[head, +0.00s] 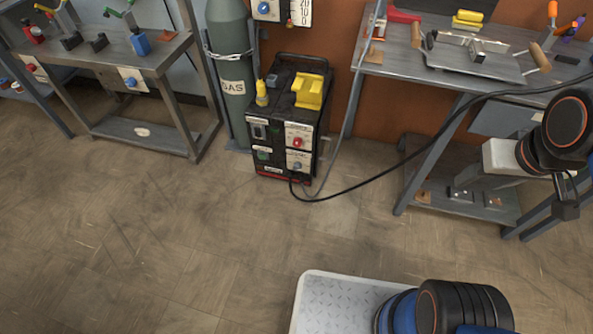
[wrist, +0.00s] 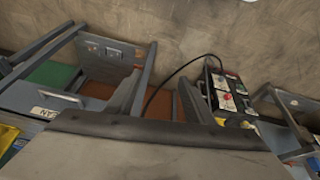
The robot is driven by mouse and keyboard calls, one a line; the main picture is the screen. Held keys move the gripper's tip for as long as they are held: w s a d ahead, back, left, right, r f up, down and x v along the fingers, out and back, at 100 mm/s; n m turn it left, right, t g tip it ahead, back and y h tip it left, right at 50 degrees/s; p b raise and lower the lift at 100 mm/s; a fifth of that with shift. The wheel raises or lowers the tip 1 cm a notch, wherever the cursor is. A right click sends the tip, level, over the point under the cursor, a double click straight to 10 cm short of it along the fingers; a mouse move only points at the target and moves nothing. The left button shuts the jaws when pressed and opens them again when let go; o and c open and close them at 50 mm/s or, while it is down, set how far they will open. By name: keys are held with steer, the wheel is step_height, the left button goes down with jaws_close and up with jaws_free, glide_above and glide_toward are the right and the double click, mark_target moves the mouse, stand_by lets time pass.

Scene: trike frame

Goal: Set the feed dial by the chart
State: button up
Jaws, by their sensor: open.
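A black machine (head: 283,118) stands on the floor beside the gas cylinder. Its front has a red knob (head: 297,142) on a white plate and a grey-blue knob (head: 297,165) on a plate below. Their labels are too small to read, so I cannot tell which is the feed dial. The machine also shows, small, in the wrist view (wrist: 226,90). A white strip with numbers (head: 300,12) is cut off at the top; I cannot tell whether it is the chart. My gripper (wrist: 160,100) is open and empty, well away from the machine.
A gas cylinder (head: 230,70) stands left of the machine. Workbenches stand at left (head: 95,52) and right (head: 390,60), the right one with a tray (head: 475,62). A black cable (head: 400,165) runs from the machine toward the right.

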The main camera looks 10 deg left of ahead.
steer(key=w+a+f+n+g+h, duration=0.2)
steer(key=w+f+n+h, duration=0.6)
steer(key=w, duration=0.6)
steer(key=n+t+y, duration=0.8)
steer(key=n+t, duration=0.3)
steer(key=n, duration=1.4)
glide_above(297, 168)
steer(key=s, duration=1.7)
step_height(297, 168, down, 39)
steer(key=x, duration=1.7)
steer(key=shift+w+a+r, duration=0.15)
steer(key=shift+a+r, duration=0.1)
steer(key=shift+r, duration=0.1)
steer(key=c, duration=1)
